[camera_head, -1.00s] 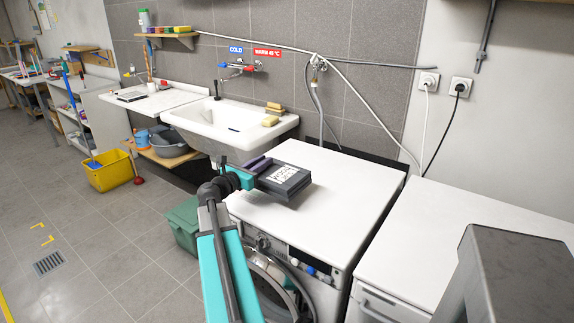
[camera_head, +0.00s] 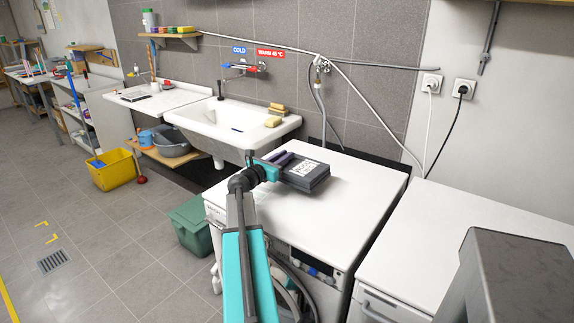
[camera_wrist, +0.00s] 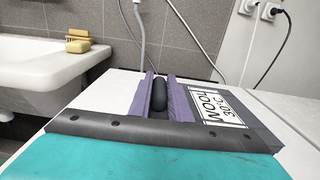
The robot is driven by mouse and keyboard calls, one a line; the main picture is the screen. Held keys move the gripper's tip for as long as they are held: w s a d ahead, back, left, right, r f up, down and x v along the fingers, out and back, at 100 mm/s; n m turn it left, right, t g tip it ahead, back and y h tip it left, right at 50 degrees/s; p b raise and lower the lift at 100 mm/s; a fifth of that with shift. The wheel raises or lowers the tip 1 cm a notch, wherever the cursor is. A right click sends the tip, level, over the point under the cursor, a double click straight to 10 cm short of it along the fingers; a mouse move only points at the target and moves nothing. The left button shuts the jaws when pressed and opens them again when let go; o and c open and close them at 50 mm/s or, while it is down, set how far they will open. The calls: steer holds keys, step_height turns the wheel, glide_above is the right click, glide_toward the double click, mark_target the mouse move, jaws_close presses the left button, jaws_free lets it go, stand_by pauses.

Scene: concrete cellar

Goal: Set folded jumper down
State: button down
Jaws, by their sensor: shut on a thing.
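The folded jumper (camera_head: 306,175) is a dark grey flat block with a white label reading WOOL 30°C. It also shows in the wrist view (camera_wrist: 246,122), label at the right. My gripper (camera_head: 281,159) has purple fingers; in the wrist view the fingers (camera_wrist: 160,90) are shut on a dark rounded ridge at the jumper's left part. The jumper is over the white top of the washing machine (camera_head: 350,195), near its middle. I cannot tell whether its underside touches the top. Its underside and far side are hidden.
A white sink (camera_head: 225,130) with yellow soap blocks (camera_head: 274,119) stands beyond the washing machine to the left. A second white appliance (camera_head: 440,225) is at the right. A green bin (camera_head: 190,225) stands on the floor at left. The machine top is otherwise mostly clear.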

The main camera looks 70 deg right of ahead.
steer(key=shift+s+d, duration=0.25)
steer(key=shift+d, duration=0.35)
steer(key=shift+f, duration=1.8)
steer(key=shift+f, duration=0.2)
steer(key=c, duration=1.6)
jaws_free()
steer(key=shift+c, duration=0.2)
steer(key=shift+r, duration=0.2)
steer(key=shift+b+v, duration=0.55)
steer(key=shift+v, duration=5.5)
steer(key=shift+s, duration=0.1)
